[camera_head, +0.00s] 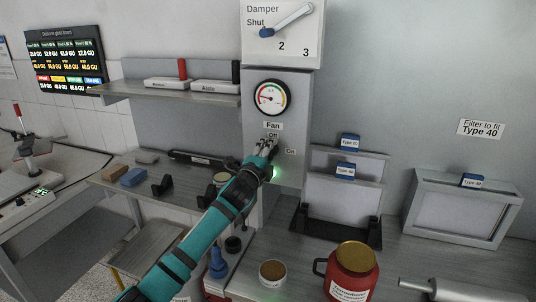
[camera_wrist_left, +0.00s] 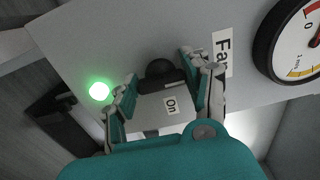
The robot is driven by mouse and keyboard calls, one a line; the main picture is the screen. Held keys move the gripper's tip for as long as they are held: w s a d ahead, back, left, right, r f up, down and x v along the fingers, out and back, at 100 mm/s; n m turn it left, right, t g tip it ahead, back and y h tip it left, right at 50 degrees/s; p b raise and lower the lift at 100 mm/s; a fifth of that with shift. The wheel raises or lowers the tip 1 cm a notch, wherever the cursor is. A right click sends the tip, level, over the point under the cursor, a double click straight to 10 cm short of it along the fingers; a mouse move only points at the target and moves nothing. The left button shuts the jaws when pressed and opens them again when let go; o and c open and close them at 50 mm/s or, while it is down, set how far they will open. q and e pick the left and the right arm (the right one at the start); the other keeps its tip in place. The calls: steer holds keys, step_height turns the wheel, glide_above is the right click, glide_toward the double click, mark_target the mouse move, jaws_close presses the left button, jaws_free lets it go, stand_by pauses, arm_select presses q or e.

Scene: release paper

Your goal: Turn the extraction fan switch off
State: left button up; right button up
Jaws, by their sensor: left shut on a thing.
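The fan switch is on the grey column (camera_head: 290,105) under the "Fan" label (camera_head: 272,125), with "Off" (camera_head: 272,135) and "On" (camera_head: 290,151) marked beside it. My left gripper (camera_head: 265,147) covers the switch in the head view. In the left wrist view, my left gripper's (camera_wrist_left: 160,82) two fingers are on either side of the dark switch knob (camera_wrist_left: 160,68), shut on it. The knob's exact pointing is hard to tell. A green light (camera_wrist_left: 98,90) glows beside the switch; it also shows in the head view (camera_head: 277,173). My right gripper is not in view.
A round gauge (camera_head: 270,97) is above the switch, and a damper dial (camera_head: 282,32) higher up. A shelf (camera_head: 150,92) is to the left. Filter racks (camera_head: 335,205), a red jar (camera_head: 351,270) and a small tin (camera_head: 272,273) stand to the right and below.

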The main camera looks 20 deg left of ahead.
arm_select(q)
steer(key=shift+f, duration=0.15)
steer(key=o, duration=1.2)
steer(key=shift+c, duration=0.2)
steer(key=shift+s, duration=0.2)
steer(key=s, duration=1.1)
steer(key=shift+s+a, duration=0.25)
steer(key=shift+s, duration=0.15)
